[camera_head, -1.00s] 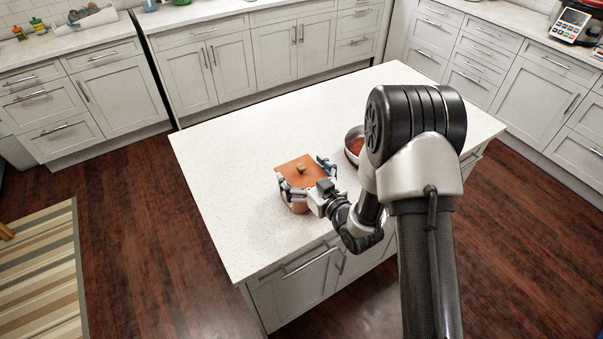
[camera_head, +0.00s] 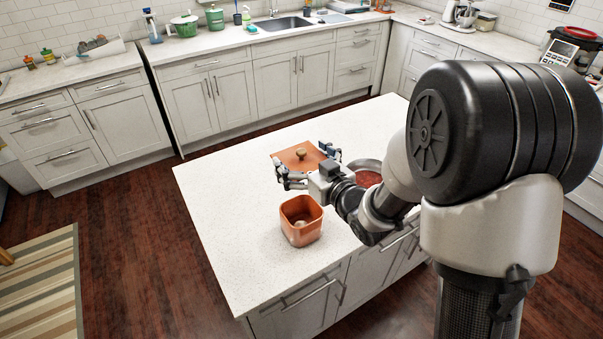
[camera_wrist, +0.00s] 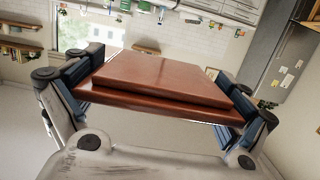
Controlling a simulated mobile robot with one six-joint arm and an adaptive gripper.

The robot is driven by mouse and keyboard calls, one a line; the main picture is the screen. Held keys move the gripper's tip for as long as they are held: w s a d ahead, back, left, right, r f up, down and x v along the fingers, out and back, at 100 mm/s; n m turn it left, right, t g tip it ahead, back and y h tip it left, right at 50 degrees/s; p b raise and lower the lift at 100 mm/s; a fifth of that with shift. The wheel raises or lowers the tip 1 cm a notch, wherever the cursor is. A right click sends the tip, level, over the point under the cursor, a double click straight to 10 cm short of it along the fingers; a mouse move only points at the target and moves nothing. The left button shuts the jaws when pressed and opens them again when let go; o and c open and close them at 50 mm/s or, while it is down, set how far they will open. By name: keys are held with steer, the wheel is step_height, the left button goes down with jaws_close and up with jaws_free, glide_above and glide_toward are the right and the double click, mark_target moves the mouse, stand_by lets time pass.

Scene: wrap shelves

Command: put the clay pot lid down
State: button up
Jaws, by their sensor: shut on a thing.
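The clay pot (camera_head: 312,229) stands open and upright on the island, below and just in front of the lid. Something small and pale lies inside the pot.
A metal pan with red contents (camera_head: 368,177) stands on the island behind my wrist, partly hidden. The island top (camera_head: 232,200) is clear left of the pot. Counters with a sink (camera_head: 283,24) run along the back wall.

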steer(key=shift+r, duration=0.9)
steer(key=shift+d, duration=0.1)
steer(key=d+f+m+t+h+b, duration=0.3)
steer(key=d+m+h, duration=0.3)
steer(key=d, duration=1)
steer(key=h, duration=0.3)
steer(key=shift+w+d+f+m, duration=0.15)
steer(key=shift+d+f+m, duration=0.15)
steer(key=shift+m, duration=0.1)
steer(key=shift+w, duration=0.1)
